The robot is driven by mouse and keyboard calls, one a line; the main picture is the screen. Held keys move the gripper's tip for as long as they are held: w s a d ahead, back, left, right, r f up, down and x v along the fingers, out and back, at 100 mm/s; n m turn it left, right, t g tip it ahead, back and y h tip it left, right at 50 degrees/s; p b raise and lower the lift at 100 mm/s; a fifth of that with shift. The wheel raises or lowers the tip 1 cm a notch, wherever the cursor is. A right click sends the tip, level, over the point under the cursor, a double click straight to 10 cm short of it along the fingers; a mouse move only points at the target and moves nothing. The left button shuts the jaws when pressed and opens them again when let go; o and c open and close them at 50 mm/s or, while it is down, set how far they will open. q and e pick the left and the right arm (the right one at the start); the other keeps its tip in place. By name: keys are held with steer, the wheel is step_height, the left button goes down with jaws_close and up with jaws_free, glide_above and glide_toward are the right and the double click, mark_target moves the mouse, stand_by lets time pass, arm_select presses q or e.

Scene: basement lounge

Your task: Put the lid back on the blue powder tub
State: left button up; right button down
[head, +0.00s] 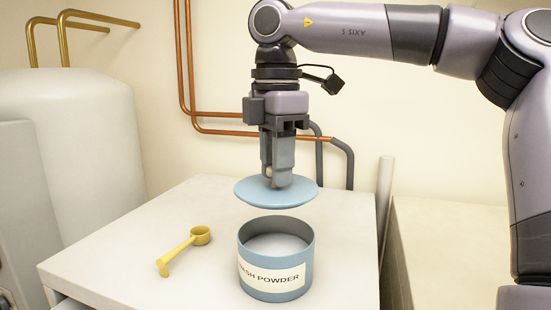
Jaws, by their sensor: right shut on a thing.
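The blue powder tub (249,262) stands upright on the white top, open, with pale powder (275,245) inside and a white label reading "...SH POWDER". The light blue round lid (300,194) is held roughly level a little above the tub, apart from its rim. My right gripper (277,178) points straight down and is shut on the lid at its middle, where a small pale knob shows between the fingers. The left gripper is out of view.
A yellow scoop (184,250) lies on the white top (120,245), left of the tub. Copper pipes (215,132) and grey pipes run along the wall behind. A white rounded tank (80,140) stands at the left. The top is otherwise clear.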

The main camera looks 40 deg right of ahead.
mark_target(276, 193)
steer(key=shift+f, duration=0.5)
step_height(276, 193, down, 4)
steer(key=shift+r+b, duration=0.15)
steer(key=shift+b, duration=0.2)
steer(key=shift+f+b, duration=0.7)
steer(key=shift+f, duration=0.1)
steer(key=shift+f, duration=0.1)
stand_by(1.2)
steer(key=shift+c, duration=1.4)
jaws_free()
